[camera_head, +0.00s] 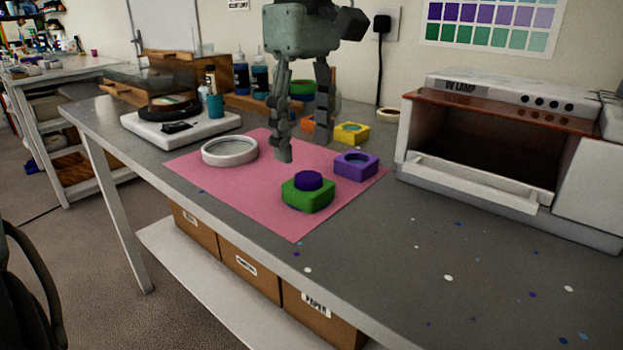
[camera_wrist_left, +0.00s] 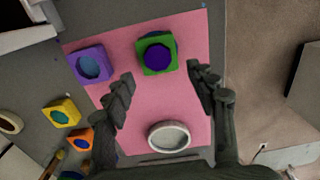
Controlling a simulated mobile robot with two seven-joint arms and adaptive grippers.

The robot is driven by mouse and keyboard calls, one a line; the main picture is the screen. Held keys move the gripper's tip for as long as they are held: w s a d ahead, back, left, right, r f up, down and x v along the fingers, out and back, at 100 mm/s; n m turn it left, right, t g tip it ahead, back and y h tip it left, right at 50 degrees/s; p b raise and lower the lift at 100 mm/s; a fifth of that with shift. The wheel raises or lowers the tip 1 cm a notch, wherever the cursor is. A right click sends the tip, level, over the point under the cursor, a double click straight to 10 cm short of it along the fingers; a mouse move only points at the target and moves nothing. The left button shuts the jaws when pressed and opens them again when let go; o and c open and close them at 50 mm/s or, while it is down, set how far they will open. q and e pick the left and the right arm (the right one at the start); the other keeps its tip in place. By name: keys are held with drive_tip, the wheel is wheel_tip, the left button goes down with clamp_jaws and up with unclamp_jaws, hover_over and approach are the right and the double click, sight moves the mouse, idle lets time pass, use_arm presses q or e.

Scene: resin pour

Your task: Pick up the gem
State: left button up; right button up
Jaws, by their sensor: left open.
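A round, dark purple piece, which looks like the gem (camera_head: 308,180), sits on the green square mold (camera_head: 307,196) and rises above its top. In the left wrist view the gem (camera_wrist_left: 158,57) lies within the outline of the green mold (camera_wrist_left: 142,66), near the top middle. My left gripper (camera_head: 304,149) is open and empty, pointing down above the pink mat, behind and above the green mold in the head view. In the left wrist view its fingertips (camera_wrist_left: 161,76) are spread apart, with the gem slightly beyond the gap between them. My right gripper is not in view.
On the pink mat (camera_head: 295,222) are a purple mold (camera_head: 356,167) and a white ring-shaped dish (camera_head: 230,151). A yellow mold (camera_head: 351,133) and bottles stand behind. The UV lamp (camera_head: 490,150) stands right. The front right tabletop is mostly clear, with small flecks.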

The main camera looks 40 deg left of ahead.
sight(308, 177)
use_arm(q)
drive_tip(key=f, duration=0.5)
drive_tip(key=shift+d, duration=0.35)
drive_tip(key=c, duration=1)
